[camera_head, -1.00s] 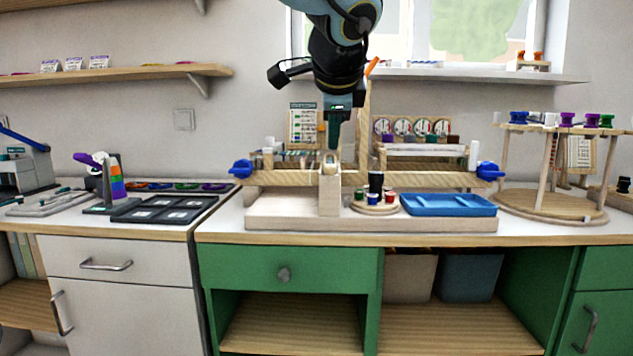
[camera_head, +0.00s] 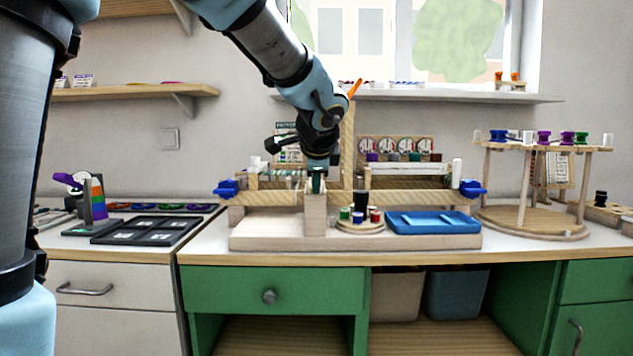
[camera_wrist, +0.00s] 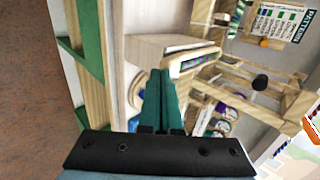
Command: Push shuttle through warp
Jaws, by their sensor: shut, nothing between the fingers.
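The bead loom (camera_head: 420,197) is a wooden frame with blue knobs at both ends, standing at the back of the worktop. Pale warp threads show faintly on its left half, near a wooden block (camera_head: 315,215) in front. My gripper (camera_head: 317,192) points down, with its green fingers together and empty, at the top of this block. In the wrist view the fingers (camera_wrist: 161,75) reach toward a pale block face (camera_wrist: 172,44). I cannot make out the shuttle; the gripper covers the block's top in the head view.
A blue tray (camera_head: 433,230) and a round stand of small spools (camera_head: 358,226) sit right of the block. A tall wooden upright (camera_head: 347,150) rises behind. A round spool rack (camera_head: 530,225) stands farther right. A black tray (camera_head: 150,231) lies left.

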